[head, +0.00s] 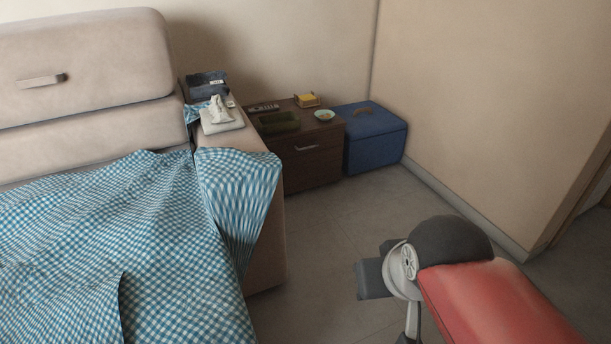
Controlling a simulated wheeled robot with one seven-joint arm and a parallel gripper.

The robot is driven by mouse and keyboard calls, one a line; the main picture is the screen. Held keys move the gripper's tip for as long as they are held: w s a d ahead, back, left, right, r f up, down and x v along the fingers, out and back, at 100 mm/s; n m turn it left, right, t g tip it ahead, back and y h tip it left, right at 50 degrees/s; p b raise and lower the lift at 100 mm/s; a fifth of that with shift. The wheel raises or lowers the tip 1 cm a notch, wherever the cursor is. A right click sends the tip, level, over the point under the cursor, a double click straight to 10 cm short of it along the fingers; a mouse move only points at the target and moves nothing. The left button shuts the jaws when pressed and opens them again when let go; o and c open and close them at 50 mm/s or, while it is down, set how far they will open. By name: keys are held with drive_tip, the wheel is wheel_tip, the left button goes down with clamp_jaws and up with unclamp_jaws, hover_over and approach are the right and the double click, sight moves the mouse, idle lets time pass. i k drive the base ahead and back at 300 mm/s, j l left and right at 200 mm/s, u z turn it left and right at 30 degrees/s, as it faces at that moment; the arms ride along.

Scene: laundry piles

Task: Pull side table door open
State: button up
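The side table (315,165) is a low dark brown wooden cabinet against the back wall, between the sofa and a blue box. Its front has a pale horizontal handle (307,148) near the top. The front looks closed, with no gap visible. Its left part is hidden behind the sofa arm. My arm, with a red link and a black and grey joint, shows at lower right, well in front of the table and apart from it. I cannot make out any gripper fingers in this view.
A remote, a dark green tray-like item (279,122), a yellow item (307,100) and a small bowl (324,115) sit on the table. The blue box (375,142) adjoins its right. The sofa (265,245), with a checkered cloth, blocks the left. Floor (340,235) before the table is clear.

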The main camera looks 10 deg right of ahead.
sight(311, 169)
drive_tip(key=i+l+u, duration=0.15)
drive_tip(key=i+l, duration=0.2)
drive_tip(key=i, duration=0.15)
drive_tip(key=i+l, duration=0.1)
drive_tip(key=i, duration=0.55)
drive_tip(key=i+l, duration=0.1)
drive_tip(key=i, duration=0.55)
drive_tip(key=j+u, duration=0.05)
